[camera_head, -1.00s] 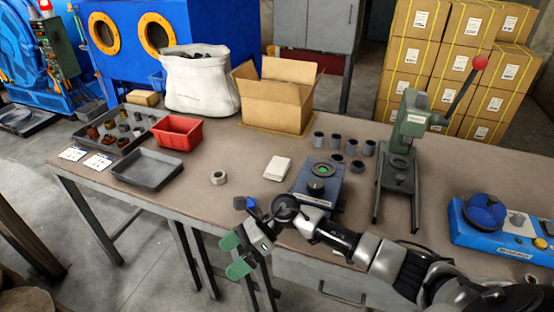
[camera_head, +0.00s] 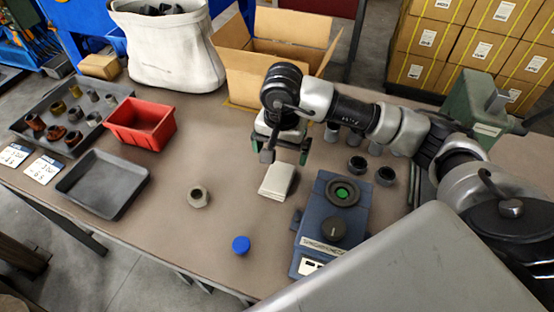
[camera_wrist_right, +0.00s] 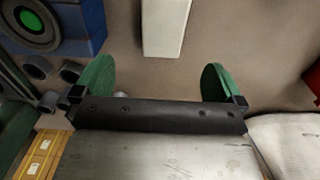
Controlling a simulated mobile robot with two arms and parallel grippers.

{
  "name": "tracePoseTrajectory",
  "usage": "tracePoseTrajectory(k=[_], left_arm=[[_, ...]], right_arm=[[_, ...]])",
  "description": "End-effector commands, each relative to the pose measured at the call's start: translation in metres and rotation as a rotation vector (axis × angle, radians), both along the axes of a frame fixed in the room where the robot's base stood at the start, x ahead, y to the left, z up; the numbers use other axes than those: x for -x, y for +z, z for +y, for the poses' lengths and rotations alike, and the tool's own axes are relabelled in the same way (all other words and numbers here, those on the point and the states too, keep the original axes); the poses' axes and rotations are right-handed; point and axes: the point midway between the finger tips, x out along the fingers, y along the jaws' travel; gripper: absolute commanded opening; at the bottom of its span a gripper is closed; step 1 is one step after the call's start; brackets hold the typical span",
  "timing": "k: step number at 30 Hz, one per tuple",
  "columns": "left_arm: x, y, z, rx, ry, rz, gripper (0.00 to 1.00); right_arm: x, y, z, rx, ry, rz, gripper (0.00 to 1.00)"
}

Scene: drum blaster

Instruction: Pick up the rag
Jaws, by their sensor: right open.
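The rag, a folded white cloth (camera_head: 277,181), lies flat on the brown table, left of the blue device. In the right wrist view the rag (camera_wrist_right: 166,27) shows at the top, between the two finger directions and beyond the fingertips. My right gripper (camera_head: 281,150) is just behind the rag in the head view, with green fingers pointing down. In the right wrist view its fingers (camera_wrist_right: 157,80) are wide apart with nothing between them. The exact height above the table is hard to tell. My left gripper is not in view.
A blue device (camera_head: 334,215) stands right of the rag. A hex nut (camera_head: 198,196) and a blue cap (camera_head: 241,245) lie left and in front. An open cardboard box (camera_head: 240,75) is behind. A red bin (camera_head: 140,122) and a black tray (camera_head: 102,184) stand left.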

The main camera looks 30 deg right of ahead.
Motion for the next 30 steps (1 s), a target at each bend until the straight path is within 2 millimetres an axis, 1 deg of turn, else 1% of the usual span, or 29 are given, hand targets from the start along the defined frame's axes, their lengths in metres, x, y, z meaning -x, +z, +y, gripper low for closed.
tracePoseTrajectory(k=[6, 9, 14, 16, 21, 24, 27, 30], left_arm=[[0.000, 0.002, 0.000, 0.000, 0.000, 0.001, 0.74], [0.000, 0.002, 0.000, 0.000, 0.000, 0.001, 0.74], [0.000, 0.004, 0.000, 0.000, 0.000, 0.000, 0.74], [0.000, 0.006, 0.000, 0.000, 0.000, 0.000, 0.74], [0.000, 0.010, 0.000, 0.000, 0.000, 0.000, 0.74], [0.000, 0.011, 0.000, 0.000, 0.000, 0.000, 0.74], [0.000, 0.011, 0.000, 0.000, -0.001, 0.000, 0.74], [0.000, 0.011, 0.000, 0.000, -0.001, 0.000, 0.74]], right_arm=[[0.001, -0.032, -0.001, 0.005, 0.002, 0.004, 1.00], [0.000, -0.045, 0.000, 0.004, 0.001, 0.002, 1.00], [-0.001, -0.056, 0.000, 0.003, 0.002, 0.000, 1.00], [-0.002, -0.063, 0.001, 0.002, 0.000, 0.004, 1.00], [-0.007, -0.090, 0.003, 0.002, 0.000, 0.005, 1.00], [-0.007, -0.101, 0.003, 0.002, 0.000, 0.002, 1.00], [-0.007, -0.106, 0.003, 0.001, 0.002, 0.000, 1.00], [-0.007, -0.106, 0.003, 0.002, 0.002, -0.001, 1.00]])
